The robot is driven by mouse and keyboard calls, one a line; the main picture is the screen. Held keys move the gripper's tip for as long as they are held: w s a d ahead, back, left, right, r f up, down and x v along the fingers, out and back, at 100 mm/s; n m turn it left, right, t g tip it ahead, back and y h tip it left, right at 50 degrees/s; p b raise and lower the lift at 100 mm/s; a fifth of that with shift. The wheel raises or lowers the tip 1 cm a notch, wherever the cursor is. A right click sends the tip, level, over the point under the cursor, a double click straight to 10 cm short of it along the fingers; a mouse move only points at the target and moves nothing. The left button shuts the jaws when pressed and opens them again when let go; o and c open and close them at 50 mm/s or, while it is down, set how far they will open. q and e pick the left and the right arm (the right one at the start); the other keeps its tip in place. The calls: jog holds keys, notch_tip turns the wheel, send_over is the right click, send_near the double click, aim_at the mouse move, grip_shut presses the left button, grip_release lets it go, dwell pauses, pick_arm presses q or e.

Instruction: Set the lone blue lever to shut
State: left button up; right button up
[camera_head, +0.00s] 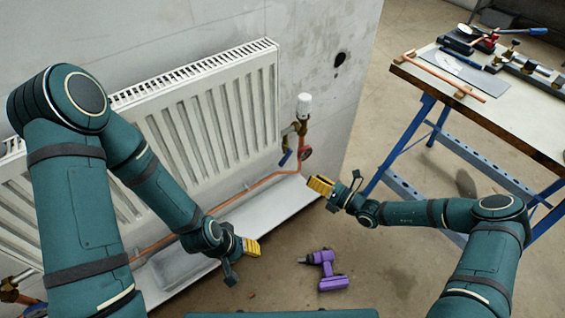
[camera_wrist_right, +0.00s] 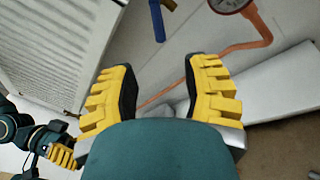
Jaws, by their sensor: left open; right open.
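The blue lever (camera_head: 286,157) hangs from the brass valve (camera_head: 293,130) below the white thermostat head at the radiator's right end. It points down and slightly left. In the right wrist view the blue lever (camera_wrist_right: 158,18) shows at the top edge, cut off, beyond the fingertips. My right gripper (camera_head: 321,187) is open and empty, to the lower right of the lever and apart from it. Its two yellow fingers are spread in the right wrist view (camera_wrist_right: 162,88). My left gripper (camera_head: 250,247) is open and empty, low in front of the radiator, lower left of the lever.
The white radiator (camera_head: 200,120) is on the wall. A purple drill (camera_head: 325,268) lies on the floor. A workbench (camera_head: 480,100) with tools stands at right.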

aim_at(283, 162)
jog(key=b+x, duration=0.2)
jog(key=x, duration=1.1)
jog(key=shift+a, duration=0.2)
grip_shut()
